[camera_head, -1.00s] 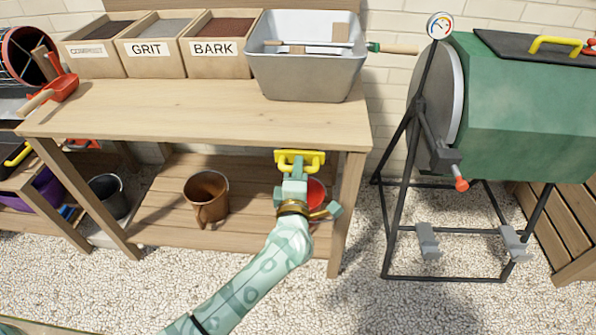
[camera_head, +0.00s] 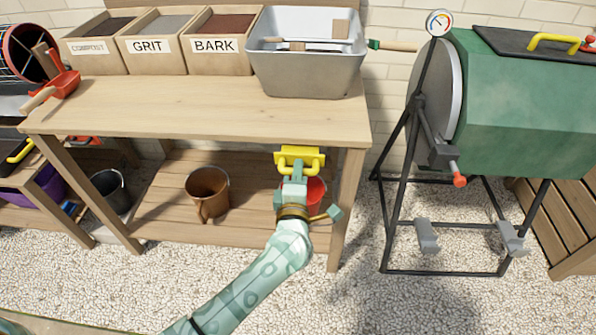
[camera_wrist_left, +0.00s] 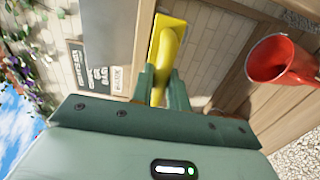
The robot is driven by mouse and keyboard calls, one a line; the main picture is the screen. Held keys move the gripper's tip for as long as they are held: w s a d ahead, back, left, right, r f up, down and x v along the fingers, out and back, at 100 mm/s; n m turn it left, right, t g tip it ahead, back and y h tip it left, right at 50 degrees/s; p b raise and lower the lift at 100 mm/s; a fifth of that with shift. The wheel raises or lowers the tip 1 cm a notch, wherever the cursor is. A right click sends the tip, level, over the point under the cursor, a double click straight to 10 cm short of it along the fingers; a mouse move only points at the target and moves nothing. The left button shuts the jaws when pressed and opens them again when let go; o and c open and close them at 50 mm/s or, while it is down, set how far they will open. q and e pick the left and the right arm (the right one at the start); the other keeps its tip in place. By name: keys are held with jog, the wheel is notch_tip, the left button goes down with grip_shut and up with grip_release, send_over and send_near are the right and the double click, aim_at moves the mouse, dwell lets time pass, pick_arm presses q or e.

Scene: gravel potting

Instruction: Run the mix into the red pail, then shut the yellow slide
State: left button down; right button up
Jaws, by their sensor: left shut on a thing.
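The yellow slide (camera_head: 291,153) sits under the front edge of the potting bench, with part of its flat plate showing. My left gripper (camera_head: 296,168) is shut on the slide's handle. In the left wrist view, the fingers (camera_wrist_left: 162,82) close around the yellow slide (camera_wrist_left: 168,42). The red pail (camera_head: 317,188) stands on the lower shelf, below and just behind my gripper, which partly hides it. The pail also shows at right in the left wrist view (camera_wrist_left: 284,64). No falling mix shows, and the pail's contents cannot be made out. My right gripper is out of view.
A grey metal tub (camera_head: 306,75) stands on the bench above the slide. Bins of compost, grit and bark (camera_head: 219,52) stand to its left. A copper-brown pail (camera_head: 207,194) shares the lower shelf. A green drum on a black stand (camera_head: 520,95) is at right.

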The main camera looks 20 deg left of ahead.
pick_arm(q)
jog(key=shift+p+v, duration=0.3)
jog(key=shift+v, duration=0.5)
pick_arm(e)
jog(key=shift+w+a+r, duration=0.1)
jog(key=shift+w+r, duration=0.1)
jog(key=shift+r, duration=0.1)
pick_arm(q)
jog(key=shift+p+v, duration=0.4)
jog(key=shift+v, duration=0.45)
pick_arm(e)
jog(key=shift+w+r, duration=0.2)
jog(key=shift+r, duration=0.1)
pick_arm(q)
jog(key=shift+s, duration=0.1)
jog(key=shift+s+d+p, duration=0.15)
jog(key=shift+s+p, duration=0.2)
jog(key=shift+s, duration=0.1)
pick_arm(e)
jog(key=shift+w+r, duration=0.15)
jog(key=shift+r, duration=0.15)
pick_arm(q)
jog(key=shift+w, duration=0.1)
dwell(1.4)
